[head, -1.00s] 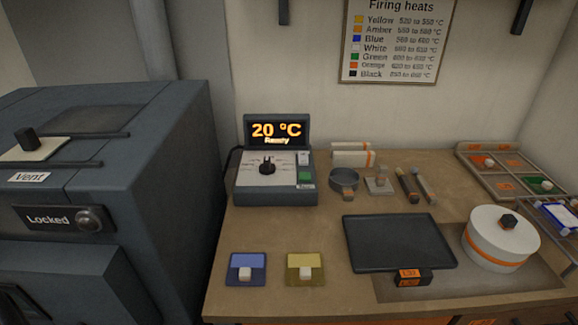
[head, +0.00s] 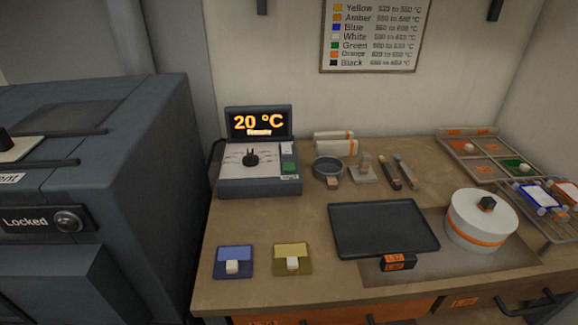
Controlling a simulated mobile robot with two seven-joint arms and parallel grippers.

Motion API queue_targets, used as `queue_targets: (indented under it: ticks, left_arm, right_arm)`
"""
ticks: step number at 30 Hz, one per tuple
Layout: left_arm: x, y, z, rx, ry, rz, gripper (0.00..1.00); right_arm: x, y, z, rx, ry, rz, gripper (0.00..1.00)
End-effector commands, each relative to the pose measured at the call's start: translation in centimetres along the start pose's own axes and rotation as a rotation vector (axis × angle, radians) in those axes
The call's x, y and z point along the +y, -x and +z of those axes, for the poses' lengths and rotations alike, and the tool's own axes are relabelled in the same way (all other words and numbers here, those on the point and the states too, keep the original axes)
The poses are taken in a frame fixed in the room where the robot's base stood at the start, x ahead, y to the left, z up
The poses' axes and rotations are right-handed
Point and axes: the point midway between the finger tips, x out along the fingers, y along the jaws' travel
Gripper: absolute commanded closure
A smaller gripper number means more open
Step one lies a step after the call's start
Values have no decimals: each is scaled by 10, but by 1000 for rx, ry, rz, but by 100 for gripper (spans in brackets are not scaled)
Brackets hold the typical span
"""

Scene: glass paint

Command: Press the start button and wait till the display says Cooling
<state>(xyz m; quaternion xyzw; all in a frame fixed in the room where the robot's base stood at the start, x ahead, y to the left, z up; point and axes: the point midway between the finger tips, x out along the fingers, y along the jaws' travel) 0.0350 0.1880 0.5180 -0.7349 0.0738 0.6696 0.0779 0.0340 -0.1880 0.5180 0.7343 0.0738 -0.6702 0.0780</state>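The controller (head: 258,181) is a grey box at the back left of the bench, with a black dial (head: 250,160) on its sloped face. Its display (head: 259,123) reads "20 °C" in orange, with a smaller word below that is blurred now. A green button (head: 288,167), which looks like the start button, sits on the right of its face below a white switch (head: 287,150). Neither of my grippers is in view.
The dark kiln (head: 90,190) at left carries a "Locked" latch (head: 68,221). Blue (head: 234,262) and yellow (head: 292,258) pads, a black tray (head: 383,229), a white round pot (head: 480,219) and a rack (head: 540,210) occupy the bench. Bare bench lies before the controller.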

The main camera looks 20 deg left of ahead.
Motion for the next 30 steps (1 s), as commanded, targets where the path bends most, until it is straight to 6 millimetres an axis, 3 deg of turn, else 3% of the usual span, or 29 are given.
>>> queue_targets:
  ticks: [6,30]
  left_arm:
    - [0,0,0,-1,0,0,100]
    - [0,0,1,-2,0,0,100]
  right_arm:
    - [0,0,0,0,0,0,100]
    - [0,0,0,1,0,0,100]
